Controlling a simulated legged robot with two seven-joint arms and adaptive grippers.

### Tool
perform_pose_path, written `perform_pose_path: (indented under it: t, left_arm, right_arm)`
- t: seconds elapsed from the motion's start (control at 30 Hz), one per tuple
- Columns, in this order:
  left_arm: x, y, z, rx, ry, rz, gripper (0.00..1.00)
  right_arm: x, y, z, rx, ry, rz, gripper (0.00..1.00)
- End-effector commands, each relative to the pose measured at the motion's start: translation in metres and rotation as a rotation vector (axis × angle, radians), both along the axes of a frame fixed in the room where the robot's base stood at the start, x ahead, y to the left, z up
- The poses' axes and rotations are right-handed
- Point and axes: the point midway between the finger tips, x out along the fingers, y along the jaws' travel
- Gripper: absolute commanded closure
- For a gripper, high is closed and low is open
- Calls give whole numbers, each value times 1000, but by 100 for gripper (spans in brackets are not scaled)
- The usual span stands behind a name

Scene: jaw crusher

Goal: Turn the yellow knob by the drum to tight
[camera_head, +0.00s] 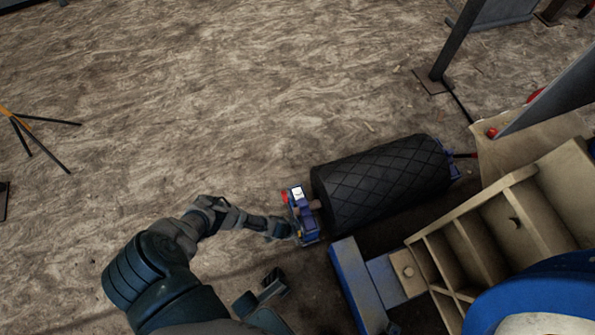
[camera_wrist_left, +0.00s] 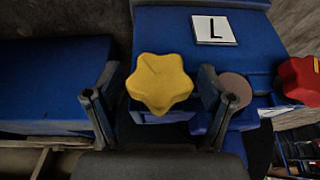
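The yellow knob (camera_wrist_left: 160,83), star-shaped, sits on the front of a blue housing (camera_wrist_left: 150,40) in the left wrist view. My left gripper (camera_wrist_left: 160,88) is open, with one finger on each side of the knob. I cannot tell whether either finger touches it. In the head view my left gripper (camera_head: 284,229) reaches the blue housing (camera_head: 303,216) at the left end of the black drum (camera_head: 380,185); the yellow knob is mostly hidden there. Dark parts at the bottom of the head view may be my right gripper (camera_head: 260,293); its state is unclear.
A white plate marked L (camera_wrist_left: 214,30) is on top of the housing. A red knob (camera_wrist_left: 299,80) is to the right. In the head view, a blue beam (camera_head: 357,287) and a beige ribbed frame (camera_head: 480,240) stand below and right of the drum. Open ground lies to the upper left.

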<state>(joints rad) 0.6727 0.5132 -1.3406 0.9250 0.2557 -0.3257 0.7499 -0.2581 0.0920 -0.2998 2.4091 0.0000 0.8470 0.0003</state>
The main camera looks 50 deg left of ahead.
Motion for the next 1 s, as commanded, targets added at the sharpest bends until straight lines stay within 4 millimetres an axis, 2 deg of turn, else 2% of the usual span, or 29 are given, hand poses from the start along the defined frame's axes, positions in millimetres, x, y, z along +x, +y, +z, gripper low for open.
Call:
perform_pose_path:
  t: [0.03, 0.2, 0.47, 0.77, 1.0]
  left_arm:
    - [0, 0, 0, 0, 0, 0, 35]
    - [-1, 0, -1, -1, 0, 1, 78]
    - [-1, 0, -1, 9, -4, 2, 78]
    - [-3, -1, -1, 132, -52, 6, 78]
    - [-7, -2, -7, 323, -124, 7, 78]
  right_arm:
    - [0, 0, 0, 0, -1, 0, 60]
    - [0, 0, 0, -1, 0, 0, 60]
    - [0, 0, 2, 0, -3, 0, 60]
    - [-7, -1, 7, 5, -9, -1, 60]
    - [-5, 0, -10, 1, 31, 1, 60]
